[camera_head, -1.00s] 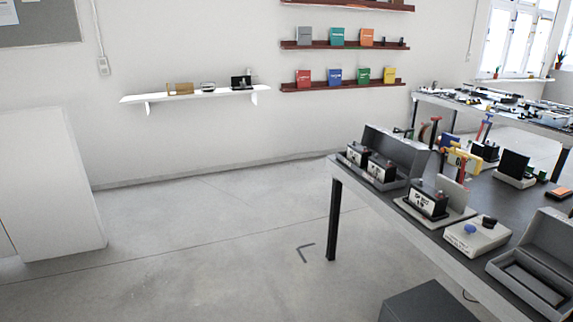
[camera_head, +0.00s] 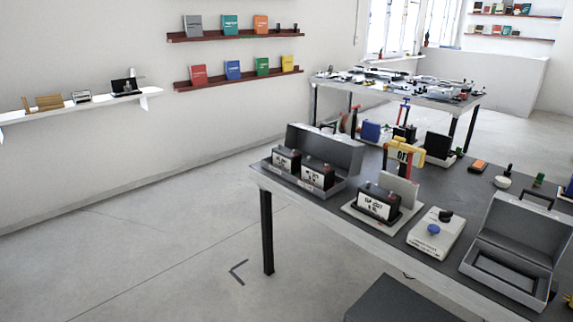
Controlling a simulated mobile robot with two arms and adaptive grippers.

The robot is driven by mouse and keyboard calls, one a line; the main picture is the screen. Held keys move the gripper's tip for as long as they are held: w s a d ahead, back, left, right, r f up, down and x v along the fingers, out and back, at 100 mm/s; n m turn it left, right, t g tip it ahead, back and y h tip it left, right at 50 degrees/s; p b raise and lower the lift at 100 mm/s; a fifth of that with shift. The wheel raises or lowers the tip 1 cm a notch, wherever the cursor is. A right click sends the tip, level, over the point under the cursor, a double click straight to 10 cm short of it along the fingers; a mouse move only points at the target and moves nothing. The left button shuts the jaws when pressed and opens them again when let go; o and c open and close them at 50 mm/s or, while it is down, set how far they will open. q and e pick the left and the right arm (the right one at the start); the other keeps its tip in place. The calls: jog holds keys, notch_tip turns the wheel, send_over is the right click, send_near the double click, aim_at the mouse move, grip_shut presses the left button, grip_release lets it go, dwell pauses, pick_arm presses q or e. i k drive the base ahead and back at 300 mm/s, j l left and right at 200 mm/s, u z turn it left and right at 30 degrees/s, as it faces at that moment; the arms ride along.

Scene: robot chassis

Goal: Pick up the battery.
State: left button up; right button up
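Several black box-shaped batteries with white labels stand on the dark workbench (camera_head: 325,200). Two of them, a left battery (camera_head: 287,160) and a right battery (camera_head: 318,174), sit side by side in an open grey case (camera_head: 345,152) near the table's left corner. Another black battery-like block (camera_head: 378,202) stands on a light grey base with an upright plate behind it. The label text is too small to read surely. Neither of my grippers is in view.
A light box with a blue knob (camera_head: 435,232) and an open empty grey case (camera_head: 515,250) stand along the front edge. A dark box (camera_head: 400,300) is on the floor before the table. The floor at left is clear. A second table (camera_head: 400,90) stands behind.

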aim_at(289, 160)
jog(key=z, duration=1.4)
jog(key=u, duration=1.45)
jog(key=i+j+z, duration=0.1)
jog(key=z, duration=0.5)
jog(key=i+j+z, duration=0.35)
jog(key=j, duration=0.3)
jog(key=i+j+z, duration=0.15)
jog(key=j, duration=0.2)
jog(key=i+j+z, duration=0.15)
jog(key=j, duration=0.2)
jog(key=i+j+z, duration=0.2)
jog(key=j, duration=0.2)
jog(key=k, duration=0.1)
